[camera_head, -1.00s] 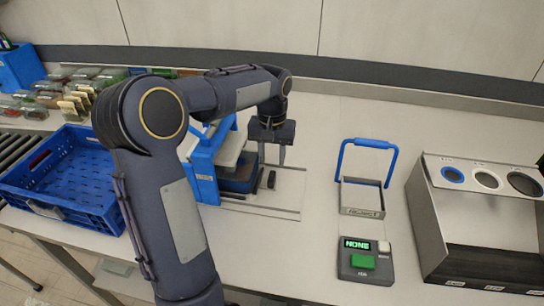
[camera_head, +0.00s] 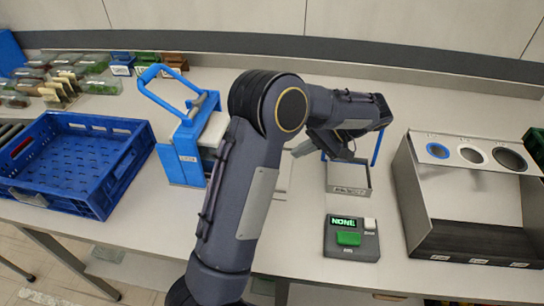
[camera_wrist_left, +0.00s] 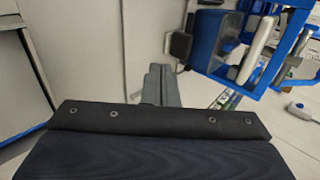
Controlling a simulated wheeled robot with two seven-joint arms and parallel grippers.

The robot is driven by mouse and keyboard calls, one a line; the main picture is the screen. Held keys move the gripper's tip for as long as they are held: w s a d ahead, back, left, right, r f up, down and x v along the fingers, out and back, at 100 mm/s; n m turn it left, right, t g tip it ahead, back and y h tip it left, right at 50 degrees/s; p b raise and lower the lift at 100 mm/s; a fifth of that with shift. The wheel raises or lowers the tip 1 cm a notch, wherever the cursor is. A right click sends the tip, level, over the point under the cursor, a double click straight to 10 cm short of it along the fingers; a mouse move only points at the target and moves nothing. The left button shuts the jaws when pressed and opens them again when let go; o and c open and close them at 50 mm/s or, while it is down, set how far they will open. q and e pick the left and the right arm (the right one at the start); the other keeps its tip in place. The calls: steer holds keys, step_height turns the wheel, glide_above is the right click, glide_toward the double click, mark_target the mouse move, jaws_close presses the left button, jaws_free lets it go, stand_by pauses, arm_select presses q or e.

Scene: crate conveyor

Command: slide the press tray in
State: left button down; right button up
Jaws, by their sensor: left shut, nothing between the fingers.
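The blue press (camera_head: 188,160) stands left of centre on the bench in the head view, with its blue lever raised. My left arm covers its right side, so the press tray is hidden in that view. In the left wrist view the press (camera_wrist_left: 242,60) is at the upper right, and a dark block (camera_wrist_left: 180,45) sticks out beside it, apparently the tray's handle. My left gripper (camera_head: 300,149) is right of the press, shut and empty. Its fingers (camera_wrist_left: 160,85) are together in the wrist view, apparently apart from the block. My right gripper is not in view.
A blue crate (camera_head: 140,150) is left of the press. A grey bin unit (camera_head: 405,200) is at far right. Bench between press and box looks clear.

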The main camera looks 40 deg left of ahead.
mark_target(284, 171)
arm_select(q)
steer(key=x, duration=0.5)
steer(key=shift+s+a+f, duration=0.15)
steer(key=shift+a+f, duration=0.05)
steer(key=shift+a, duration=0.1)
steer(key=s+a, duration=0.1)
steer(key=a+p, duration=0.1)
steer(key=a, duration=0.1)
steer(key=shift+s, duration=0.4)
steer(key=shift+a, duration=0.15)
steer(key=s+a, duration=0.1)
steer(key=a, duration=0.1)
steer(key=s+a, duration=0.1)
steer(key=a, duration=0.1)
steer(key=shift+s+b, duration=0.15)
steer(key=shift+b, duration=0.25)
